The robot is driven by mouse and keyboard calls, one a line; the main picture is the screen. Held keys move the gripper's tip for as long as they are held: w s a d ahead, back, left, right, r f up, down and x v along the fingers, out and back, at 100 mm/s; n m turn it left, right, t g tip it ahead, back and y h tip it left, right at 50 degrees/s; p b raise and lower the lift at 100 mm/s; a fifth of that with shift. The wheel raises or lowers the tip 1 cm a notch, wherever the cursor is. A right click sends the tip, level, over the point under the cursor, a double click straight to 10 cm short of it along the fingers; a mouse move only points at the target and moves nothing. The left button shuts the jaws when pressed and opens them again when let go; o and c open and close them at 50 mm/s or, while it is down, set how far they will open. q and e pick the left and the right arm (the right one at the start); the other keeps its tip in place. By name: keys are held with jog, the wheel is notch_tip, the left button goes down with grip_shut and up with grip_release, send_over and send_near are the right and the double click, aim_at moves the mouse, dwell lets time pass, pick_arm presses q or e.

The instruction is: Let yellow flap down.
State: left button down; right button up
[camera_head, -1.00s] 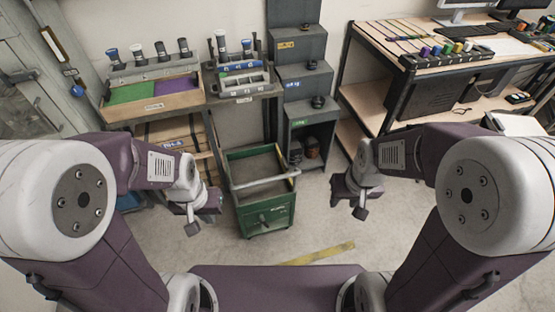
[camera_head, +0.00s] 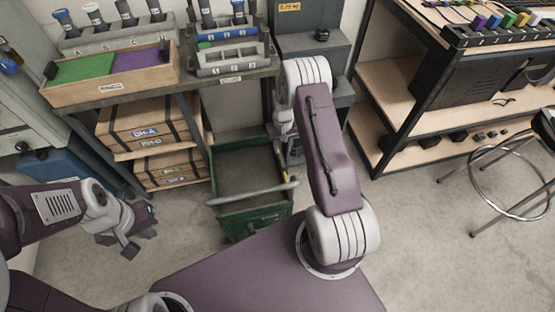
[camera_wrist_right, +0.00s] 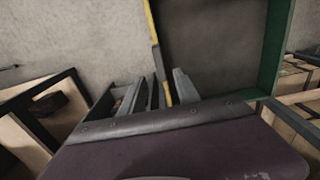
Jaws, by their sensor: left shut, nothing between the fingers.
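A narrow yellow edge, apparently the yellow flap (camera_wrist_right: 153,28), runs down beside the green cart in the right wrist view. Its lower part shows between the fingers of my right gripper (camera_wrist_right: 168,88). The fingers stand apart, one on each side of it; I see no clear contact. In the head view a small bit of yellow shows at the cart's right side, and my right arm hides most of the flap and the right gripper. The green cart (camera_head: 250,222) has an open top with a grey inside. My left gripper (camera_head: 130,248) is shut and empty, left of the cart.
A bench (camera_head: 100,102) with trays and bottles stands behind the cart, with wooden crates (camera_head: 150,130) below. Grey stepped cabinets (camera_head: 310,42) stand behind my right arm. A shelf rack (camera_head: 400,120) and a stool (camera_head: 510,190) are at the right. Floor between is clear.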

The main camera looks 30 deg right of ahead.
aim_at(282, 160)
notch_tip(282, 160, down, 9)
jog(key=shift+w+d+f+b, duration=0.1)
jog(key=shift+f+b, duration=0.05)
jog(key=shift+b, duration=0.9)
grip_shut()
dwell(0.6)
